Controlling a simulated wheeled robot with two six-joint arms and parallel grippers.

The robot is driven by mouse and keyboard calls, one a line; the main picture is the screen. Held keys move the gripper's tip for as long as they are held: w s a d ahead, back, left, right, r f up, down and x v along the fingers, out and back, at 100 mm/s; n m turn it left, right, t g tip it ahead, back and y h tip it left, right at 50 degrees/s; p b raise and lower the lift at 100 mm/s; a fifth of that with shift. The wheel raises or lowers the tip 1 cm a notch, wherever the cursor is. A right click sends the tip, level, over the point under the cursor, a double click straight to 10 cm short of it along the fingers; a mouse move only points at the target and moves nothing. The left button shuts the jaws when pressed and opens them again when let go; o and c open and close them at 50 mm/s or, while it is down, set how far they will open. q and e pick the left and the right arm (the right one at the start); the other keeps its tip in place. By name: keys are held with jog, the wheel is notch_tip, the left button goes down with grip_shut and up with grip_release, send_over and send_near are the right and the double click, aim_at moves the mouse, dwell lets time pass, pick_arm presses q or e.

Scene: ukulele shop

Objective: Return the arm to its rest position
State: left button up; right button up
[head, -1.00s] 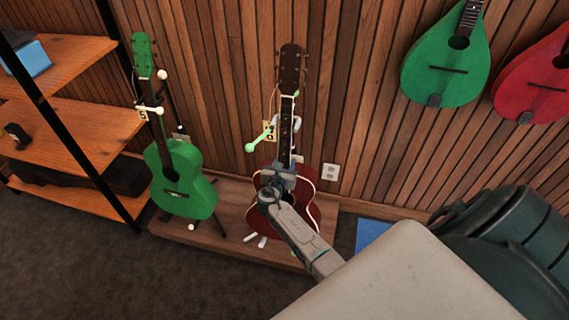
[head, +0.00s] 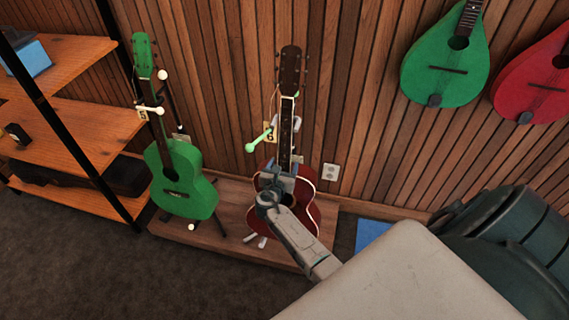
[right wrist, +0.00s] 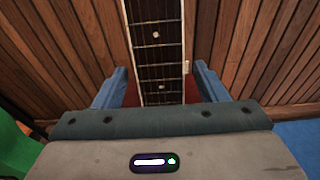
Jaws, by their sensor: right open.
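The dark red guitar (head: 305,190) stands upright against the slatted wall on a low wooden platform. My right gripper (head: 281,170) is in front of the lower neck and hides part of the body. In the right wrist view my right gripper (right wrist: 160,82) is open, its blue fingers on either side of the guitar's fretboard (right wrist: 156,50). A gap shows between each finger and the neck. My right arm (head: 300,240) reaches in from the lower right. My left gripper is not in view.
A green guitar (head: 182,185) stands left on the platform (head: 215,240). Wooden shelves (head: 85,128) are at the far left. Green (head: 440,75) and red (head: 535,80) instruments hang on the wall at right. Open floor (head: 120,280) lies in front.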

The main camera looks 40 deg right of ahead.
jog(key=v, duration=0.9)
jog(key=s+a+f+m+g+y, duration=0.15)
jog(key=s+f+m+y, duration=0.35)
jog(key=s+f, duration=0.6)
jog(key=s+a+f+m+g+y, duration=0.1)
jog(key=s+f+m+g+y, duration=0.15)
jog(key=s+f+m, duration=0.85)
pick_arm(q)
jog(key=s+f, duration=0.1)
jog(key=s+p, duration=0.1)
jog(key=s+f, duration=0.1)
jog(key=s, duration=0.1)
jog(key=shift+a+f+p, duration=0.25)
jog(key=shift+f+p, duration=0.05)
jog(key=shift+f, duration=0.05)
pick_arm(e)
jog(key=s+f+m+g+y, duration=0.4)
jog(key=s+f+m, duration=0.5)
jog(key=s+f, duration=0.6)
jog(key=s, duration=0.4)
jog(key=shift+s+a+f+m+g, duration=0.3)
jog(key=shift+s+f+m+g, duration=0.05)
jog(key=shift+s+m+g, duration=0.05)
